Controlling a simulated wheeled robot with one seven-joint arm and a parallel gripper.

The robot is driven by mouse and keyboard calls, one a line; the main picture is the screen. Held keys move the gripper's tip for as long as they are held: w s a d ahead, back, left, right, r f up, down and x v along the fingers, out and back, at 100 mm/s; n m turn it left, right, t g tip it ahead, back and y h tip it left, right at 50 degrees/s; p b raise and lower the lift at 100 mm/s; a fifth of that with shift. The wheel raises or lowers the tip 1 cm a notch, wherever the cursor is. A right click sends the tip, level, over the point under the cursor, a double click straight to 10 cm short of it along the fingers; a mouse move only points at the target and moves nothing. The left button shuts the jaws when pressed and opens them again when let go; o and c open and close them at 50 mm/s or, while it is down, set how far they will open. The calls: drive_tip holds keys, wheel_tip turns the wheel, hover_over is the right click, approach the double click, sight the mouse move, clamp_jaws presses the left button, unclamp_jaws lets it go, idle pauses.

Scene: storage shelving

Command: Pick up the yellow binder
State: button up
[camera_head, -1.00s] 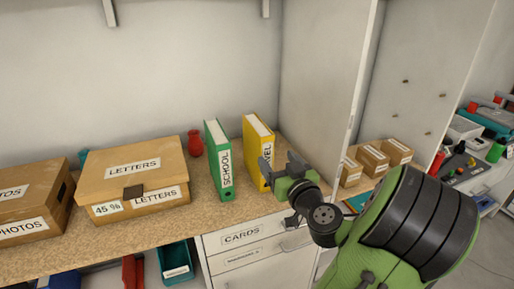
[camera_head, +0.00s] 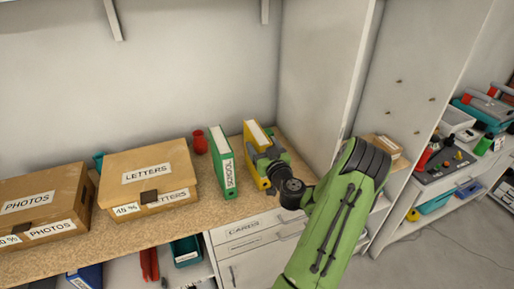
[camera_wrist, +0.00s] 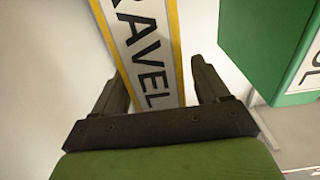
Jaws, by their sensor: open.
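The yellow binder (camera_head: 258,136) stands upright on the wooden shelf, just right of the green binder (camera_head: 222,162). My gripper (camera_head: 264,170) is at the yellow binder's spine, with my arm coming in from the lower right. In the wrist view, the yellow-edged spine with the letters "RAVEL" (camera_wrist: 147,55) lies between the two open fingers of my gripper (camera_wrist: 160,85). One finger is on each side of the spine, and I cannot tell whether either touches it. The green binder (camera_wrist: 265,50) is close beside the right finger in that view.
A red vase (camera_head: 200,142) stands behind the green binder. A "LETTERS" box (camera_head: 148,175) and a "PHOTOS" box (camera_head: 40,207) stand to the left on the wooden shelf (camera_head: 130,235). A white vertical panel (camera_head: 325,80) rises to the right. Drawers are below.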

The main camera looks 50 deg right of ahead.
drive_tip(key=shift+x, duration=1)
drive_tip(key=shift+s, duration=0.1)
drive_tip(key=shift+c, duration=1.2)
clamp_jaws()
